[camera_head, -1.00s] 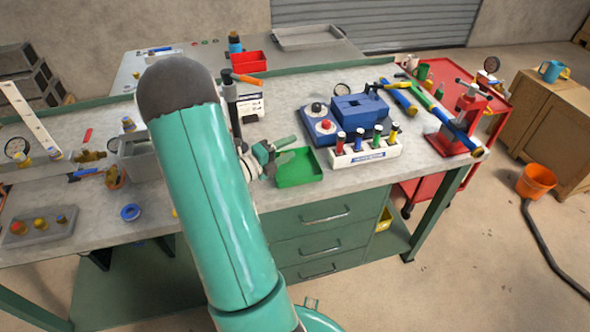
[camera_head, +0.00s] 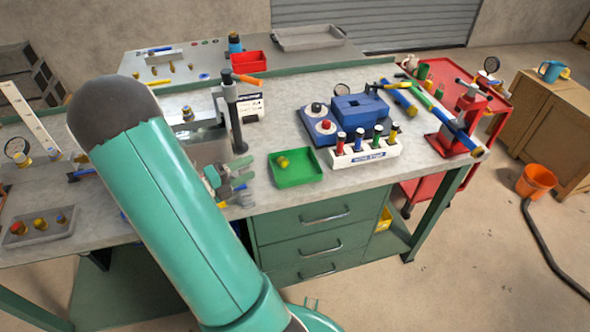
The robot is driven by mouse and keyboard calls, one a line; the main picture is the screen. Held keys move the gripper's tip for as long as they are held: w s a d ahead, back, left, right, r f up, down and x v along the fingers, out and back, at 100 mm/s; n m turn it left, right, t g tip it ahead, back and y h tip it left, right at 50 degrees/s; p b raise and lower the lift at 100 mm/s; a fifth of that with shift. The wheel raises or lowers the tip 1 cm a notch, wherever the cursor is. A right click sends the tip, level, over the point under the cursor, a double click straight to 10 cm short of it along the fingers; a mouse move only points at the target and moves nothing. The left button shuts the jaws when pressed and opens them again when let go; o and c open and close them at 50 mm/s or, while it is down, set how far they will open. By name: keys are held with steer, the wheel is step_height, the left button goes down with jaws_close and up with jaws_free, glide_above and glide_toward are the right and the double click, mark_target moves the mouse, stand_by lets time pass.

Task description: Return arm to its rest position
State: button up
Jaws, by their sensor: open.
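My arm, a thick teal link with a dark grey elbow, crosses the left-middle of the view and hides part of the bench. My gripper (camera_head: 244,176) shows just right of the arm, over the front part of the workbench (camera_head: 262,200). Its teal fingers point right and stand apart, with nothing seen between them. It is left of the green tray (camera_head: 308,177) and apart from it. A small yellow-olive piece (camera_head: 283,162) lies in that tray.
A black post with an orange handle (camera_head: 234,110) stands behind the gripper. A blue fixture (camera_head: 350,118) and a white rack of coloured plugs (camera_head: 365,154) are right of the tray. A grey block with knobs (camera_head: 38,226) lies at left. Drawers (camera_head: 318,240) are below.

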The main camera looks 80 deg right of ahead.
stand_by(0.4)
steer(key=w+a+r+m+t+y, duration=0.2)
steer(key=a+r+m+t+y, duration=0.2)
steer(key=a+m, duration=0.5)
steer(key=w+a+r+m+t+y, duration=0.2)
steer(key=a+r+m+t+y, duration=0.3)
steer(key=a, duration=1.3)
steer(key=w+a+r+m+t+y, duration=0.2)
steer(key=a+r+m+t+y, duration=0.3)
steer(key=a+r+m+t, duration=0.3)
steer(key=a+m, duration=0.4)
steer(key=a, duration=0.1)
steer(key=shift+a+m, duration=0.2)
steer(key=shift+m, duration=0.2)
steer(key=shift+c, duration=0.4)
steer(key=shift+s, duration=0.1)
steer(key=shift+c, duration=1.3)
steer(key=shift+d, duration=0.1)
